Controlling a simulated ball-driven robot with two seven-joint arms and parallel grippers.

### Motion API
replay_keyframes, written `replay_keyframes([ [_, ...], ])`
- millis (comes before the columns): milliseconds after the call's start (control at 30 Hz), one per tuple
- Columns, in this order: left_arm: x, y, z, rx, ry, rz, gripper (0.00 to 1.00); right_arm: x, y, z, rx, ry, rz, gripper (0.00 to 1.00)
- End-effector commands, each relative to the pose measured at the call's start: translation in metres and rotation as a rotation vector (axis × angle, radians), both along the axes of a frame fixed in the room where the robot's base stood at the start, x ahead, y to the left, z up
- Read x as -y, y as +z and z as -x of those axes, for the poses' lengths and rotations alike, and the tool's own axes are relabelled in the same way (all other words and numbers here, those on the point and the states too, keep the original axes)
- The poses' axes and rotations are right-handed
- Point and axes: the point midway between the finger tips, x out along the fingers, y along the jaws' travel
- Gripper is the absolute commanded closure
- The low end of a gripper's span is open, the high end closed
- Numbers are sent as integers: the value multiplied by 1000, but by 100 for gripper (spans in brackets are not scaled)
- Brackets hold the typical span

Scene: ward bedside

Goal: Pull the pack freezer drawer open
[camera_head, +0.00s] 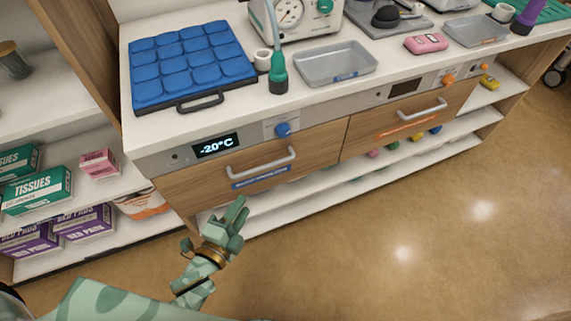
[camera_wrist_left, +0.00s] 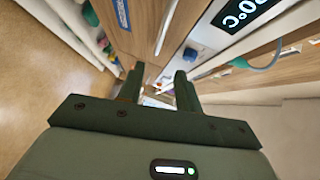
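The pack freezer drawer (camera_head: 285,161) is the left wooden drawer, under a display reading -20°C (camera_head: 216,146). It looks shut, its front flush with the counter unit. Its pale bar handle (camera_head: 262,163) runs along the front, with a blue label below it. My left gripper (camera_head: 238,212) is below and in front of this handle, apart from it and empty. In the left wrist view its two fingers (camera_wrist_left: 160,82) stand apart. The drawer front (camera_wrist_left: 143,25) and the display (camera_wrist_left: 243,12) also show there. My right gripper is in neither view.
A second drawer (camera_head: 405,125) with an orange label sits to the right. A blue pad tray (camera_head: 193,105), a grey tray (camera_head: 335,81) and devices stand on the counter. Shelves with tissue boxes (camera_head: 38,190) are at left. The floor (camera_head: 400,220) in front is clear.

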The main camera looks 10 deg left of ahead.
Motion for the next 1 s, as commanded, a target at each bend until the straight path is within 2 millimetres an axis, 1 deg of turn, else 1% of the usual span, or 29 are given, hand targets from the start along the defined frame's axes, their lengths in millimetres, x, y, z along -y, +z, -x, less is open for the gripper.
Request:
replay_keyframes([
  [33,1,0,-5,5,-1,-2,66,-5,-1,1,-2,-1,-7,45],
  [167,5,-4,-26,4,-1,-2,66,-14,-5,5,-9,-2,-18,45],
  [233,9,-7,-42,3,-2,0,66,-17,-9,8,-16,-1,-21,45],
  [400,18,-15,-86,1,-1,1,66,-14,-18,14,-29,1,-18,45],
  [600,26,-22,-128,-1,-1,2,66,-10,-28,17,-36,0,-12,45],
  [700,30,-24,-142,-2,-1,3,66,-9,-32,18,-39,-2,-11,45],
  [800,31,-24,-151,-3,-1,4,66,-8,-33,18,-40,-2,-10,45],
  [1000,32,-23,-156,-3,0,3,66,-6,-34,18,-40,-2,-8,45],
])
